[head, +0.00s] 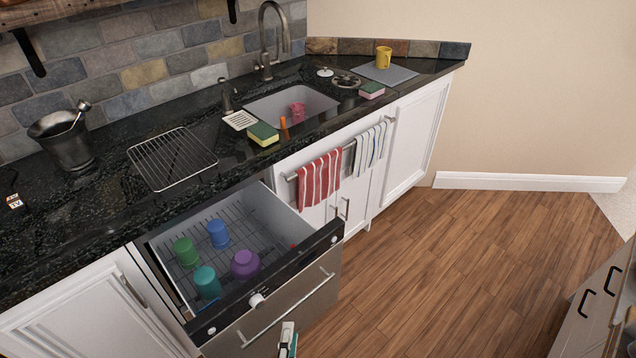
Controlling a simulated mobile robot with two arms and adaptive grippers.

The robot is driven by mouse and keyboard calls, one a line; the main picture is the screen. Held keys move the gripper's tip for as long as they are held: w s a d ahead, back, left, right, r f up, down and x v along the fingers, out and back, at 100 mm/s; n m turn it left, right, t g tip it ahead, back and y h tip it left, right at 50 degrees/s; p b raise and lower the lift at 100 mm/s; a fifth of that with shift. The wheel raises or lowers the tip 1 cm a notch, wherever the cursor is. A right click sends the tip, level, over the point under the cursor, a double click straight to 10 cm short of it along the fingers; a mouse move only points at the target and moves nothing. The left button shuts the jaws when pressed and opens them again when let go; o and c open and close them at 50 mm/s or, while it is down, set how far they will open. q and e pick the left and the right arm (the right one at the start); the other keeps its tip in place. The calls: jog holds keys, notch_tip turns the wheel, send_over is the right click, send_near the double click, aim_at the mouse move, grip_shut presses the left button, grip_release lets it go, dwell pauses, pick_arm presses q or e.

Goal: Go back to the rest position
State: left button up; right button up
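My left gripper (288,341) shows as a small white, dark and green shape at the bottom edge of the head view, in front of the open dishwasher drawer (259,299). Most of it is cut off, and I cannot tell whether its fingers are open or shut. It appears apart from the cups. My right gripper is not in view.
The pulled-out drawer holds a green cup (186,252), a blue cup (218,234), a teal cup (207,282) and a purple cup (245,264). Its front juts into the floor space. A dark-handled cabinet (594,305) stands at right. The wood floor (440,265) between is clear.

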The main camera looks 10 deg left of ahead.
pick_arm(q)
jog(key=shift+s+d+f, duration=0.1)
jog(key=shift+s+d, duration=0.05)
jog(key=shift+d, duration=0.05)
jog(key=s+d+f+n+g+h, duration=0.15)
jog(key=s+f+g, duration=0.3)
jog(key=f, duration=0.75)
jog(key=s+f+n+g+h, duration=0.3)
jog(key=s+f, duration=0.3)
jog(key=f, duration=0.6)
jog(key=s+a+f+n+g+y, duration=0.1)
jog(key=s+a+f+n+g, duration=0.3)
jog(key=s, duration=0.5)
jog(key=s+a+f+n+g+y, duration=0.1)
jog(key=s+a+f+n+g, duration=0.3)
jog(key=s+a+f, duration=0.4)
jog(key=shift+s+a+f+y, duration=0.4)
jog(key=shift+s+a, duration=0.25)
jog(key=shift+s, duration=0.35)
